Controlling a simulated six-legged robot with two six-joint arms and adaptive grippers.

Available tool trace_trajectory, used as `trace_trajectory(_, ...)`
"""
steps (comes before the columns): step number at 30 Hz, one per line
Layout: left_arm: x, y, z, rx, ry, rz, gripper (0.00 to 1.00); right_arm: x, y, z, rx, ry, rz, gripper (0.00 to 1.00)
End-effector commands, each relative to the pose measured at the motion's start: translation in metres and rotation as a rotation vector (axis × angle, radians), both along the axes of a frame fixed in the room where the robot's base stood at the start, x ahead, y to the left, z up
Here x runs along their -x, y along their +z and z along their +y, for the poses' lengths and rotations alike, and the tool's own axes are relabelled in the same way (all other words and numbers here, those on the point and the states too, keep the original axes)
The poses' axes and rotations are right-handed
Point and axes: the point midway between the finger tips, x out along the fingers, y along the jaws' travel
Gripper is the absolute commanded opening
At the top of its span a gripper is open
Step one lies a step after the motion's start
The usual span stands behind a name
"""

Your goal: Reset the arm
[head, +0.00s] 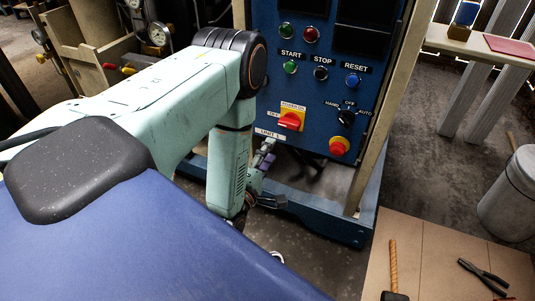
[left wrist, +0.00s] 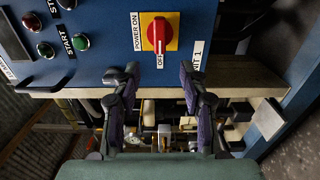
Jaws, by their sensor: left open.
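My left arm comes in from the left in the head view and bends down in front of the blue control panel (head: 275,72). My left gripper (head: 268,172) is at the panel's lower edge, partly hidden by my own arm. In the left wrist view the left gripper (left wrist: 158,75) is open, with nothing between its two fingers. The red rotary power switch (left wrist: 158,36) on its yellow plate lies just beyond the fingertips, apart from them. The switch also shows in the head view (head: 290,121). My right gripper is not in view.
Gauges (head: 158,33) stand behind my arm. Pliers (head: 483,276) and a hammer (head: 393,265) lie at lower right.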

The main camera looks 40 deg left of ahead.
Motion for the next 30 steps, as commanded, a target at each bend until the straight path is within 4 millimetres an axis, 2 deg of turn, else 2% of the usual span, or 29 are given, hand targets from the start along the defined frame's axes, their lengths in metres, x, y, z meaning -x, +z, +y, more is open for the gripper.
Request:
trace_trajectory(11,0.000,-0.001,0.000,-0.031,0.000,0.013,0.43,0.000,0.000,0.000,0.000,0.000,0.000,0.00)
trace_trajectory(14,0.000,-0.014,-0.001,-0.130,-0.006,0.098,0.43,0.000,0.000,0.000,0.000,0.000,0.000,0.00)
trace_trajectory(17,0.011,-0.045,-0.004,-0.280,-0.040,0.290,0.43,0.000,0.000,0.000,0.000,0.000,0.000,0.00)
trace_trajectory(21,0.045,-0.090,-0.019,-0.496,-0.176,0.609,0.43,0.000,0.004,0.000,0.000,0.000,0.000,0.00)
trace_trajectory(24,0.080,-0.111,-0.037,-0.644,-0.338,0.825,0.43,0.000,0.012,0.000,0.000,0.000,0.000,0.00)
trace_trajectory(26,0.106,-0.118,-0.049,-0.727,-0.461,0.946,0.43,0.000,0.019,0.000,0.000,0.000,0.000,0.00)
trace_trajectory(27,0.125,-0.120,-0.057,-0.781,-0.554,1.020,0.43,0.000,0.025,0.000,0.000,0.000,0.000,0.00)
trace_trajectory(29,0.155,-0.119,-0.070,-0.857,-0.708,1.124,0.43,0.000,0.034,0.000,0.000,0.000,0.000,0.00)
trace_trajectory(30,0.178,-0.115,-0.078,-0.902,-0.818,1.186,0.43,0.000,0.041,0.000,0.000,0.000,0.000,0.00)
